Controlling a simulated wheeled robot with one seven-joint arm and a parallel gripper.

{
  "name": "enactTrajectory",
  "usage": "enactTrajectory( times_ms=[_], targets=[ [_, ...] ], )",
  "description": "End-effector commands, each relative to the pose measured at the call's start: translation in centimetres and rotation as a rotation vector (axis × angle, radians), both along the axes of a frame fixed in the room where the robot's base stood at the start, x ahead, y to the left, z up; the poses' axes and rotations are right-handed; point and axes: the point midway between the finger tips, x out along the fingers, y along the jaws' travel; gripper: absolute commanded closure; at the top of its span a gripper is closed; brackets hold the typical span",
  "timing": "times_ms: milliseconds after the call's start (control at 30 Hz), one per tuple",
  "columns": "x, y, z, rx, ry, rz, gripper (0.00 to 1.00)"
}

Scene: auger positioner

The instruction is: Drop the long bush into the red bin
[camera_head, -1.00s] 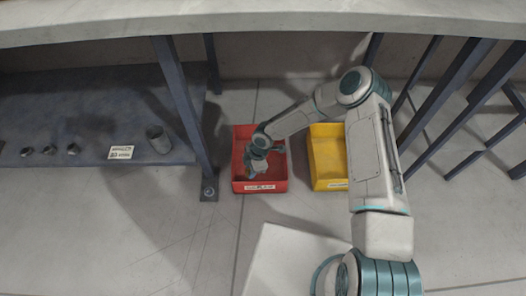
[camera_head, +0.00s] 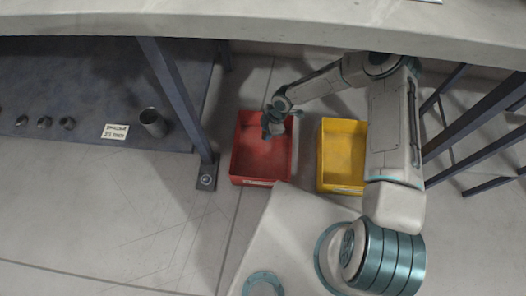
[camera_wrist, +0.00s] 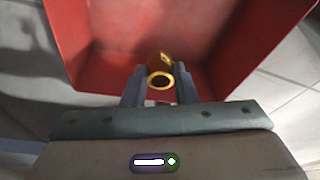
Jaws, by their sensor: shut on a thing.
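The long bush (camera_wrist: 160,76) is a brass-coloured hollow cylinder, seen in the wrist view between my gripper's fingers. My gripper (camera_wrist: 154,90) is shut on it. The red bin (camera_wrist: 75,35) opens out beyond the bush in the wrist view, with its walls on both sides. In the head view the red bin (camera_head: 262,158) stands on the floor, and my gripper (camera_head: 270,128) is over its back part. The bush cannot be made out in the head view.
A yellow bin (camera_head: 342,155) stands to the right of the red bin. A dark low shelf (camera_head: 90,85) at left holds a grey cup (camera_head: 152,121), a label card (camera_head: 115,132) and small cylindrical parts (camera_head: 44,122). A table leg (camera_head: 178,95) stands left of the red bin.

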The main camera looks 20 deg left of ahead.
Motion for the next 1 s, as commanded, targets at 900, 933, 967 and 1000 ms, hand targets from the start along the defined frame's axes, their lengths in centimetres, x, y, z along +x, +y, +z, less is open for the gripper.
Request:
enactTrajectory(
  times_ms=[900, 933, 967, 1000],
  targets=[
    [0.1, -0.1, -3.3, 0.000, 0.000, -0.004, 0.49],
    [0.1, -0.1, -3.3, 0.000, -0.001, -0.004, 0.49],
    [0.2, -0.1, -3.2, 0.000, -0.001, -0.004, 0.49],
    [0.2, -0.2, -3.0, 0.000, -0.001, -0.003, 0.49]
  ],
)
